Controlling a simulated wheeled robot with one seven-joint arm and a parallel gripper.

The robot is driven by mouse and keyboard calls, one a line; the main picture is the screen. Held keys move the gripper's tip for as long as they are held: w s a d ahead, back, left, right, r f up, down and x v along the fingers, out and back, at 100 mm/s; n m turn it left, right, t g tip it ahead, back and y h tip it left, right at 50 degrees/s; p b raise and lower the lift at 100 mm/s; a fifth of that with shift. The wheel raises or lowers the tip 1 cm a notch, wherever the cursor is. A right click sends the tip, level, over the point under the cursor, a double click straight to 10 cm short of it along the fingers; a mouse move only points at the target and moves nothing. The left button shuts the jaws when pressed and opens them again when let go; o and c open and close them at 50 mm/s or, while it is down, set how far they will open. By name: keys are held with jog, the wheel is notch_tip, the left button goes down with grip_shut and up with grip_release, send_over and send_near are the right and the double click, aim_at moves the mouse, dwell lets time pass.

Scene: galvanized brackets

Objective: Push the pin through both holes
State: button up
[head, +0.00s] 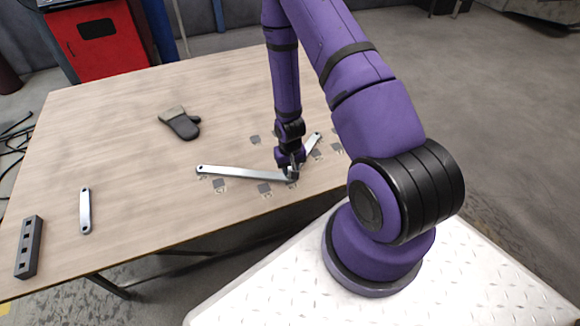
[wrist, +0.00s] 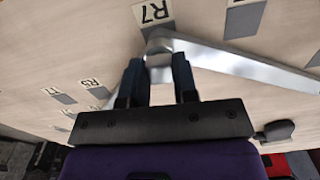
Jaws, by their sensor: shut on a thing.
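A long galvanized bracket (head: 240,173) lies near the table's front edge. Its right end is under my gripper (head: 291,168). A second bracket (head: 312,143) runs from there up and to the right, so the two ends meet at my gripper. In the wrist view my gripper (wrist: 158,72) points down at the rounded end of the long bracket (wrist: 235,62). Its fingers are shut on a small silvery piece (wrist: 160,73), apparently the pin, right at that end. The fingers hide most of it, and I cannot tell how deep it sits or see either hole.
A loose metal strip (head: 85,211) and a dark block with square holes (head: 29,247) lie at the left of the wooden table (head: 130,130). Grey label patches, one marked R7 (wrist: 153,12), surround the brackets.

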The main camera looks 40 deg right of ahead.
jog(key=shift+f, duration=0.4)
dwell(0.3)
jog(key=o, duration=1.1)
jog(key=shift+c, duration=0.2)
jog(key=shift+r, duration=0.1)
notch_tip(320, 180, up, 11)
jog(key=shift+f, duration=0.2)
